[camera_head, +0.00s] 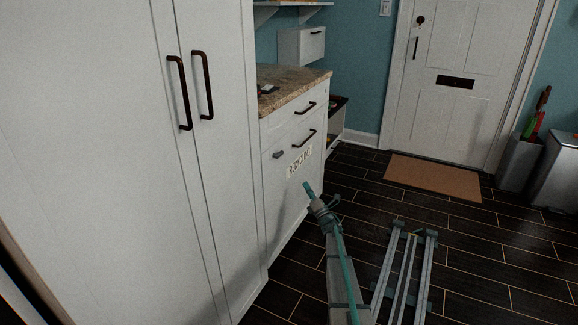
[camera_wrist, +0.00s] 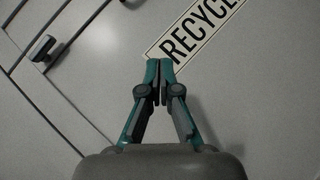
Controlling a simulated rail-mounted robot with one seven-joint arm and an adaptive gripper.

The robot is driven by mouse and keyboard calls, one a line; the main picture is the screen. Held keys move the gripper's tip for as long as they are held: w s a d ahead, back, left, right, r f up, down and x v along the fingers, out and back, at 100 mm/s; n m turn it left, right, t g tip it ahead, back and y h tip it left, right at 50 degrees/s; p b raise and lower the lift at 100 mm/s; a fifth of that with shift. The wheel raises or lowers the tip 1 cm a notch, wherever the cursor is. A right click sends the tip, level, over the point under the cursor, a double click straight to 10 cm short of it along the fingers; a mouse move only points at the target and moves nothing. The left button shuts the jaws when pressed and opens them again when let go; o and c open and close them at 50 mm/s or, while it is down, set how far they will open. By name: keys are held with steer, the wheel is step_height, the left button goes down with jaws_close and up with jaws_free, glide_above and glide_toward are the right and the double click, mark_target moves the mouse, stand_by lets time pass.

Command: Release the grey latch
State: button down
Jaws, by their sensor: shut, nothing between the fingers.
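The grey latch (camera_head: 278,155) is a small knob on the white cabinet front, left of the "RECYCLING" label (camera_head: 300,162). In the wrist view the latch (camera_wrist: 42,47) shows at the upper left as a small dark grey piece by a panel seam. My gripper (camera_head: 307,187) is in front of the cabinet, below and right of the latch and apart from it. In the wrist view my gripper (camera_wrist: 159,66) has its teal fingertips together, empty, over the lower left end of the label.
Tall white doors with dark handles (camera_head: 190,90) stand at the left. A granite counter (camera_head: 294,88) tops the cabinet, with dark drawer handles (camera_head: 305,108) above the latch. Dark floor (camera_head: 345,215) lies open to the right, with a brown mat (camera_head: 432,176) by the door.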

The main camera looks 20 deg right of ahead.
steer(key=s+a+r+n+g+y, duration=0.1)
steer(key=s+a+r+n+y, duration=0.1)
steer(key=n+y, duration=0.5)
steer(key=s+a+r+n+g+y, duration=0.1)
steer(key=s+a+r+n+y, duration=0.1)
steer(key=n+y, duration=0.5)
steer(key=s+a+n, duration=0.1)
steer(key=a+n, duration=0.1)
steer(key=n, duration=0.1)
steer(key=shift+s+r+y, duration=0.3)
steer(key=shift+r, duration=0.05)
steer(key=shift+a, duration=0.15)
steer(key=b, duration=0.2)
glide_toward(278, 154)
steer(key=w+a+r, duration=0.1)
steer(key=w+r, duration=0.1)
steer(key=w, duration=0.3)
steer(key=shift+r, duration=0.55)
steer(key=shift+f+n+g+b, duration=0.15)
steer(key=shift+n+g+b, duration=0.2)
steer(key=shift+n, duration=0.15)
